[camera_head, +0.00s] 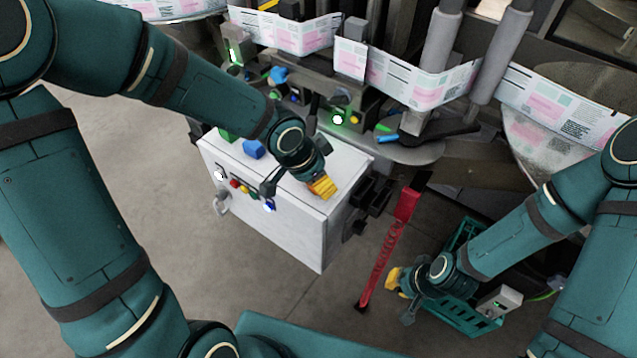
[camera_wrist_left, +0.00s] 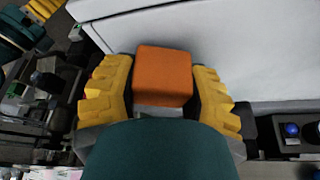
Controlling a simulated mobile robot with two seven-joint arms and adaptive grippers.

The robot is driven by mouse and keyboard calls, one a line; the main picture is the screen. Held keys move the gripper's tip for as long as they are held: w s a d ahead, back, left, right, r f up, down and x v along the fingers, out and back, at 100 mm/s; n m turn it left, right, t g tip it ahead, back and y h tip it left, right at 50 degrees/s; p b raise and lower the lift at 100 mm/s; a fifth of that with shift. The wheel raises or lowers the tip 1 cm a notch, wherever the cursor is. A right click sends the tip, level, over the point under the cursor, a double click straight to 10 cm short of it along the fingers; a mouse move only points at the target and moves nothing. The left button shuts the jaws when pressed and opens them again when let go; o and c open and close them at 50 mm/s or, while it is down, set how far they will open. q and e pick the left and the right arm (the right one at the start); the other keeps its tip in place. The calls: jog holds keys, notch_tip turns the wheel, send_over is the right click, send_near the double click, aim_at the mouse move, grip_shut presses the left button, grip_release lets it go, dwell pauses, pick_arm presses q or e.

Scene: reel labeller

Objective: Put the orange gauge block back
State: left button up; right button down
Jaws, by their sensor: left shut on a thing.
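The orange gauge block (camera_wrist_left: 162,75) sits between the two yellow ribbed fingers of my left gripper (camera_wrist_left: 162,95) in the left wrist view. The gripper is shut on it. In the head view my left gripper (camera_head: 322,187) is over the front right part of the white cabinet top (camera_head: 345,160), and its hand hides most or all of the block. I cannot tell whether the block touches the cabinet. My right gripper (camera_head: 397,294) is low at the right, beside a green crate; its finger gap is not clear.
A blue block (camera_head: 253,149) and a green piece (camera_head: 228,135) are on the cabinet's left part. Coloured buttons (camera_head: 245,189) line its front. A red stand (camera_head: 390,245) rises right of the cabinet. The green crate (camera_head: 470,317) is at lower right. Label web (camera_head: 420,82) and rollers run behind.

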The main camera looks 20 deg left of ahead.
pick_arm(q)
jog(key=shift+f, duration=0.25)
pick_arm(e)
jog(key=shift+s+f, duration=0.1)
pick_arm(q)
jog(key=shift+f, duration=0.15)
jog(key=o, duration=1.2)
jog(key=shift+o, duration=0.2)
pick_arm(e)
jog(key=shift+f, duration=0.15)
pick_arm(q)
jog(key=shift+r, duration=0.3)
jog(key=p+v, duration=0.6)
jog(key=v, duration=0.5)
jog(key=shift+s+r, duration=0.25)
jog(key=shift+r, duration=0.05)
pick_arm(e)
notch_tip(320, 180, up, 7)
jog(key=w, duration=0.2)
jog(key=shift+d+f+t, duration=0.2)
jog(key=shift+t, duration=0.1)
